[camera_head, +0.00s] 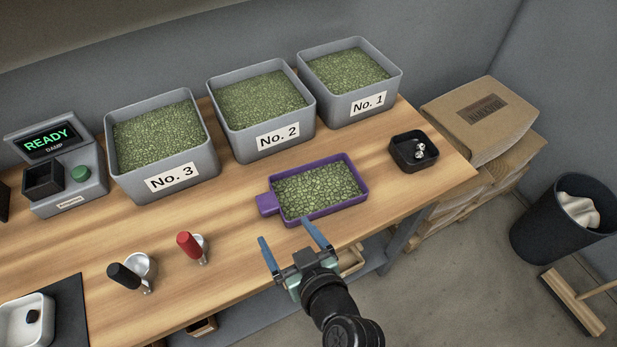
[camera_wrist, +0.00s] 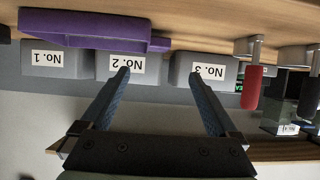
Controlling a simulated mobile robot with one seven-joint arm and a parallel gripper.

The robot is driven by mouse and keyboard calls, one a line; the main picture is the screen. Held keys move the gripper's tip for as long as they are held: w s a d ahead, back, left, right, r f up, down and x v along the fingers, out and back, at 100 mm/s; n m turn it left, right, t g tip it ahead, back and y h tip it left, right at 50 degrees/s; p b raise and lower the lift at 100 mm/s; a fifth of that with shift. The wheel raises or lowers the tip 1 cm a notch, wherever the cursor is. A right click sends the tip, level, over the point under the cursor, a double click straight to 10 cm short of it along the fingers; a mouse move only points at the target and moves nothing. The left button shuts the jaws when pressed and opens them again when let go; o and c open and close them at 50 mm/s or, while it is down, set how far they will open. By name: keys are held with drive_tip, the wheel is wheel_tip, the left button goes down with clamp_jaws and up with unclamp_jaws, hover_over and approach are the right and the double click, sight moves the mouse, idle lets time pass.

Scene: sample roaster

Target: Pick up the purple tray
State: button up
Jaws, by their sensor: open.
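The purple tray (camera_head: 322,216) lies on the wooden table, filled with green beans, with a purple handle (camera_head: 266,205) on its left side. My gripper (camera_head: 289,238) is open and empty, with two blue fingers, in front of the tray near the table's front edge. The fingertips appear close to the tray's front side, apart from it. In the wrist view, which looks upside down, the purple tray (camera_wrist: 85,27) shows at the upper left, and my open gripper (camera_wrist: 160,78) has nothing between its fingers.
Bins No. 3 (camera_head: 190,183), No. 2 (camera_head: 240,148) and No. 1 (camera_head: 345,110) stand behind the tray. A small black box (camera_head: 400,164) is to its right. A red-handled scoop (camera_head: 188,246) and a black-handled scoop (camera_head: 124,277) lie to the left. A machine (camera_head: 85,196) reads READY.

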sight(270, 205)
drive_tip(key=x, duration=0.7)
drive_tip(key=shift+w+a+f+p, duration=0.15)
drive_tip(key=shift+w+f+p, duration=0.05)
drive_tip(key=shift+f+p, duration=0.1)
drive_tip(key=shift+d+p+x, duration=0.15)
drive_tip(key=shift+x, duration=1.15)
drive_tip(key=shift+d+p+x, duration=0.15)
drive_tip(key=shift+x, duration=1.1)
drive_tip(key=shift+w+f, duration=0.1)
drive_tip(key=shift+f, duration=0.05)
drive_tip(key=shift+c, duration=0.3)
clamp_jaws()
